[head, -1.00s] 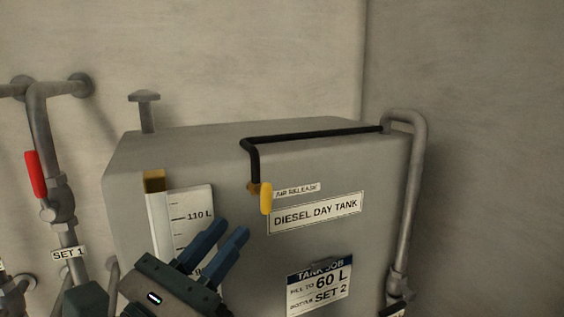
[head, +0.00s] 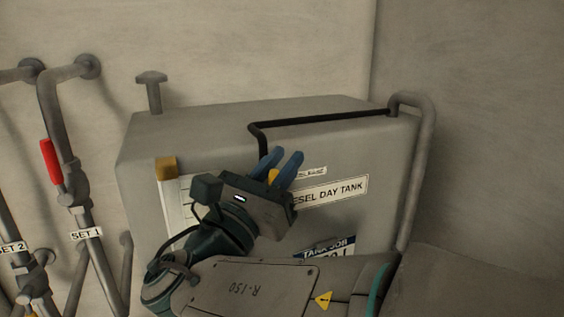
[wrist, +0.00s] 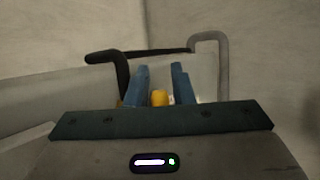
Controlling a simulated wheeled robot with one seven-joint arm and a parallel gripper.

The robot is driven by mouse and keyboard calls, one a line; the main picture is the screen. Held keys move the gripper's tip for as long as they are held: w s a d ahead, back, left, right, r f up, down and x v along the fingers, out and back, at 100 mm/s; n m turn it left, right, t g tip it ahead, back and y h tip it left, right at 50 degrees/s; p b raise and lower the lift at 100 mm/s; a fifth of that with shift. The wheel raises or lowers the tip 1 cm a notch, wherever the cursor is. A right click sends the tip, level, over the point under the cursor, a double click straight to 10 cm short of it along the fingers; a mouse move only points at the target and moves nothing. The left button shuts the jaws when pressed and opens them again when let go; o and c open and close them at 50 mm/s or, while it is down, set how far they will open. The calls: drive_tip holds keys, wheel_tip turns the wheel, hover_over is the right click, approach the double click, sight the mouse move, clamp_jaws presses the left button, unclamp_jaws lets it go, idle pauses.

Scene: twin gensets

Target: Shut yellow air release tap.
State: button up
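The yellow air release tap (head: 273,175) is on the front of the grey diesel day tank (head: 215,125), below the bend of a black pipe (head: 320,121). Only a small part of it shows in the head view. My gripper (head: 281,160) is in front of it with two blue fingers apart. In the wrist view the yellow tap (wrist: 160,97) appears between the two fingers (wrist: 160,75), with a gap on each side. The tap's lower part and handle are hidden by my gripper, so its full angle cannot be seen.
A grey vent pipe (head: 428,150) runs down the tank's right side. A red-handled valve (head: 50,161) and SET 1 pipework stand at left. My forearm covers the tank's lower front.

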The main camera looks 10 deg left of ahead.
clamp_jaws()
drive_tip(key=shift+g, duration=0.3)
drive_tip(key=m+g+p, duration=0.2)
drive_tip(key=shift+w+d+f+m+g, duration=0.1)
drive_tip(key=shift+w+d+m+g, duration=0.1)
drive_tip(key=shift+d+m+g, duration=0.15)
drive_tip(key=shift+d+f+m+g+y+p, duration=0.1)
drive_tip(key=shift+f+m+g+y+p, duration=0.65)
drive_tip(key=shift+g+y+p, duration=0.6)
drive_tip(key=shift+a+f+m+g+y+p, duration=0.1)
drive_tip(key=shift+f+m+g+y+p, duration=0.4)
drive_tip(key=shift+m+g+y+p, duration=0.8)
drive_tip(key=shift+d+f+m+g+y+p, duration=0.1)
drive_tip(key=shift+f+m+g+y+p, duration=0.45)
drive_tip(key=shift+g+y+p, duration=0.8)
drive_tip(key=shift+f+g+b, duration=0.2)
drive_tip(key=shift+g+b, duration=0.15)
drive_tip(key=shift+g, duration=0.2)
